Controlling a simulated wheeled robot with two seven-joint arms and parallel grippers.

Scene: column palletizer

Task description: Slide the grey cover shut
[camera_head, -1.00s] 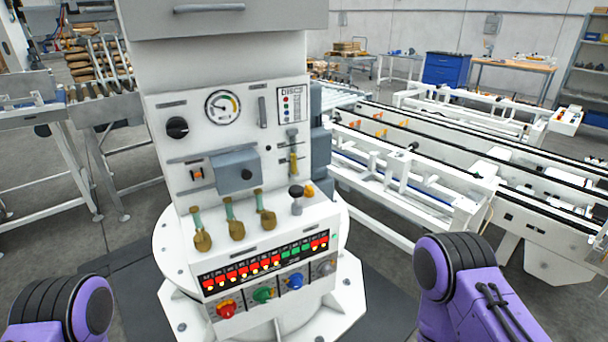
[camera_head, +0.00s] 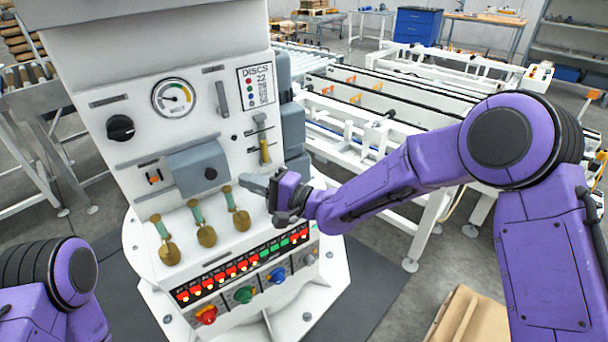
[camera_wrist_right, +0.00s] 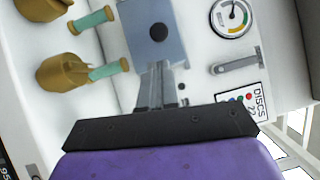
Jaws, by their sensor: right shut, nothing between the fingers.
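The grey cover (camera_head: 200,168) is a box-like slide with a black knob (camera_head: 210,173) on the white panel. An orange-red switch (camera_head: 153,177) shows uncovered at its left. My right gripper (camera_head: 246,182) is shut and empty, pointing left, just right of the cover and a little below knob height. In the right wrist view the closed fingertips (camera_wrist_right: 156,74) lie by the near edge of the cover (camera_wrist_right: 153,25). I cannot tell whether they touch it. My left gripper is out of view; only part of that arm shows at lower left.
Several brass-ended levers with green stems (camera_head: 200,222) stand below the cover. A gauge (camera_head: 173,97) and black dial (camera_head: 120,128) are above it. A yellow-handled lever (camera_head: 264,150) is to the right. A lit display row (camera_head: 243,265) and coloured knobs sit lower.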

